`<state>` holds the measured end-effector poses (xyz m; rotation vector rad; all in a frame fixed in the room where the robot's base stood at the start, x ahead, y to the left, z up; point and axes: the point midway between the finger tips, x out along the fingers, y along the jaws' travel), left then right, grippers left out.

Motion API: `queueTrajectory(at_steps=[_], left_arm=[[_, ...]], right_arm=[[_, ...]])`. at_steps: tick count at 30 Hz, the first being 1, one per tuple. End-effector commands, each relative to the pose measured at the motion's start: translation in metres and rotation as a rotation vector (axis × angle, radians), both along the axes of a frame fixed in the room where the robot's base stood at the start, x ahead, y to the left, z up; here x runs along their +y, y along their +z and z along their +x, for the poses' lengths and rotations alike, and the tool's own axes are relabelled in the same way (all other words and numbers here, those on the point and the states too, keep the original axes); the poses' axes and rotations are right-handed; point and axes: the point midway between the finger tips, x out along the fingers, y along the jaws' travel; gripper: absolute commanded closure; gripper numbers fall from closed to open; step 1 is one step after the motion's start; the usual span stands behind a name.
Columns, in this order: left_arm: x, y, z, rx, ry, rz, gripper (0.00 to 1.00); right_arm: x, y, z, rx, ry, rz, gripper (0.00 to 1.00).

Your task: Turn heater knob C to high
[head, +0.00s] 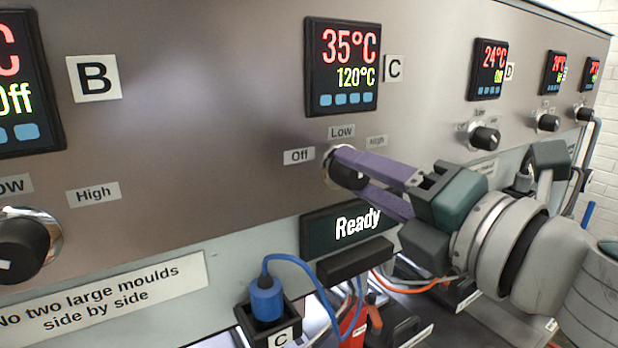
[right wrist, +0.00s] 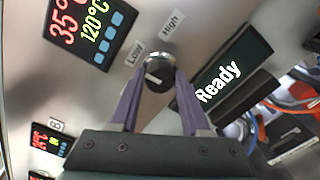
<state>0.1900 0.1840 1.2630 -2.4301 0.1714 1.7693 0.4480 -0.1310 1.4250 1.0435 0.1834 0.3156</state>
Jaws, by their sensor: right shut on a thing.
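Heater knob C (head: 347,174) is a black round knob on the metal panel, under the labels Off, Low (head: 341,132) and High (head: 376,141). My right gripper (head: 349,171) comes from the right, and its two purple fingers are shut on the knob, one on each side. The display for C (head: 343,66) reads 35°C over 120°C. My left gripper is not in view.
A dark sign reading Ready (head: 346,226) is just below the knob. Knob B (head: 22,246) is at the far left, and heater D's knob (head: 485,138) is to the right.

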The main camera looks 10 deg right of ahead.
Motion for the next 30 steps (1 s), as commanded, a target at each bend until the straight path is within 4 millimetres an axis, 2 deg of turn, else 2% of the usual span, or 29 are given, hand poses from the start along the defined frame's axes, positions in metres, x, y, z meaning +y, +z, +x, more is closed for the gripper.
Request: queueTrajectory(at_steps=[30], left_arm=[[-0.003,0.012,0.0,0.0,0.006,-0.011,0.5]], right_arm=[[-0.001,0.0,0.0,0.315,-0.003,0.87,1.0]])
